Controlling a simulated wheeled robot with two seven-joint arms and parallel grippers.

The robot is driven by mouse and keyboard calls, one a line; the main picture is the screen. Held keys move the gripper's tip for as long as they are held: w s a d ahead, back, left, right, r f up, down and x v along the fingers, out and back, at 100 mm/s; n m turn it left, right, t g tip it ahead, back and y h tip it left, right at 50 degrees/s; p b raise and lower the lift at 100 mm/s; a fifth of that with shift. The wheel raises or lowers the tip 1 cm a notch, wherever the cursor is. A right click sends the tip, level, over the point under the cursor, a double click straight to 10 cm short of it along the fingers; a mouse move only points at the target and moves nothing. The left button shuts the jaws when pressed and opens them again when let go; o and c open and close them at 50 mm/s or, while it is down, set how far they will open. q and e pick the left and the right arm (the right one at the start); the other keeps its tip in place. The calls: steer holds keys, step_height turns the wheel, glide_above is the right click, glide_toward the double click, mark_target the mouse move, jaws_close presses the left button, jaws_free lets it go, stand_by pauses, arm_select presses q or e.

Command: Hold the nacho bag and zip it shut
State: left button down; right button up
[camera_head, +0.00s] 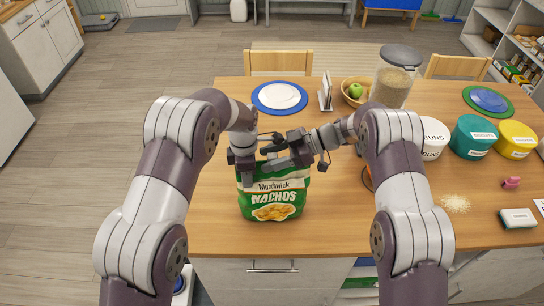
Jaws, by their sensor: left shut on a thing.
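The nacho bag (273,203) is green with a white band and a picture of chips, and stands upright near the front edge of the table. My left gripper (246,176) points down at the bag's upper left corner and is shut on it. My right gripper (272,154) reaches in from the right across the bag's top edge, close to the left gripper. Its fingertips are too small and covered to tell whether they are open or shut. The zip along the top is mostly hidden behind the grippers, so I cannot tell its state.
Behind the arms are a blue-rimmed plate (279,97), a fruit bowl (355,92) and a tall clear jar (394,78). Several tubs, including a teal one (473,137), stand to the right. Crumbs (455,203) and a sponge (517,218) lie front right. Table left of the bag is clear.

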steer(key=s+v, duration=0.1)
steer(key=v, duration=1.1)
steer(key=shift+w, duration=0.35)
